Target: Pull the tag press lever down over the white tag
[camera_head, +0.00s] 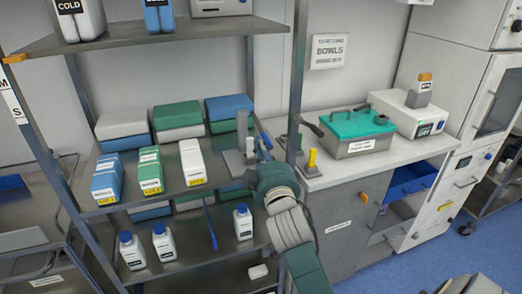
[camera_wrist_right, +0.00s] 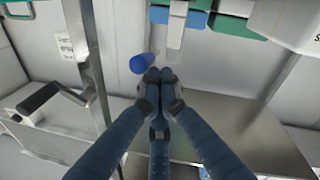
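A grey press-like device with an upright post (camera_head: 242,132) stands at the right end of the middle shelf; I take it for the tag press. My right gripper (camera_head: 264,138) is beside it on its right, partly in front of it. In the right wrist view the fingertips (camera_wrist_right: 158,77) are together with nothing visible between them. A blue round-ended piece (camera_wrist_right: 143,63), possibly the lever's knob, lies just beyond and left of the tips; I cannot tell whether they touch. I cannot make out the white tag clearly. My left gripper is not in view.
A shelf post (camera_head: 296,80) stands close right of the gripper. White, green and blue cartons (camera_head: 150,170) fill the shelf to the left. On the counter (camera_head: 345,175) at right are a teal-lidded box (camera_head: 355,123) and a small yellow item (camera_head: 312,158). Bottles stand on the lower shelf.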

